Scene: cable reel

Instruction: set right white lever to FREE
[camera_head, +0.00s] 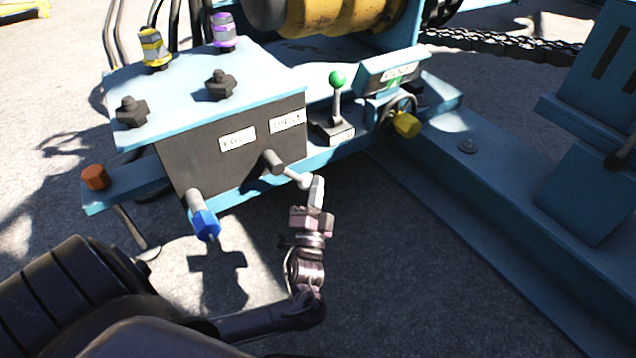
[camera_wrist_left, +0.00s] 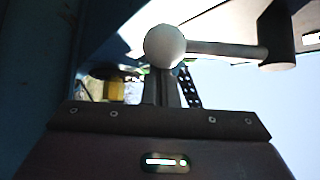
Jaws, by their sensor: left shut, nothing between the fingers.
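The right white lever (camera_head: 297,178) sticks out from a dark pivot on the front of the dark panel (camera_head: 195,165), with its white ball end toward me. In the left wrist view the ball (camera_wrist_left: 165,46) is close up, with its rod running right to the pivot. My left gripper (camera_head: 317,182) is shut and empty, its fingertips right beside the ball. In the left wrist view the fingertips (camera_wrist_left: 161,75) lie just below and partly behind the ball; I cannot tell whether they touch. Two small white labels (camera_head: 238,139) are above the levers, their text blurred. My right gripper is not in view.
A blue-ended lever (camera_head: 206,225) hangs on the left of the panel. A green-knobbed stick (camera_head: 337,80) and a yellow knob (camera_head: 407,124) are to the right. A blue frame beam (camera_head: 450,210) runs along the right. The ground in front is clear.

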